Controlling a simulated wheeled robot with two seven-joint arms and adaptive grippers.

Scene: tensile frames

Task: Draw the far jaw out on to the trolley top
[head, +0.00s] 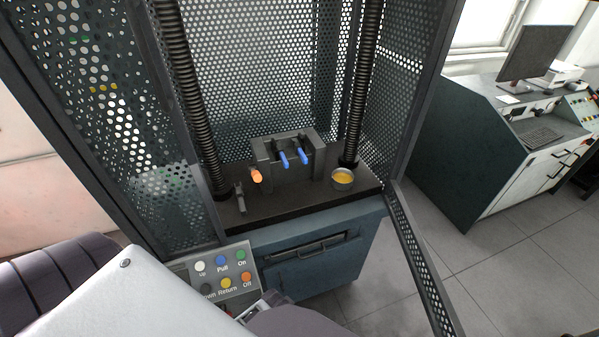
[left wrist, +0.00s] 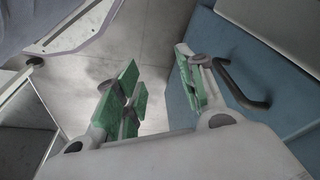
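In the head view a dark grey block (head: 290,158) stands on the black machine bed (head: 270,203). No separate trolley top can be made out. My left gripper (left wrist: 160,88) shows in the left wrist view with its green-padded fingers apart and nothing between them. It is beside a blue cabinet front, well below the block. My right gripper is not in view.
An orange-ended part (head: 257,176), a small grey bracket (head: 239,197) and a cup with yellow contents (head: 343,179) are on the bed. Screw columns (head: 187,90) and perforated guards flank it. A button panel (head: 222,274) stands in front; an open perforated door (head: 420,262) is at right.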

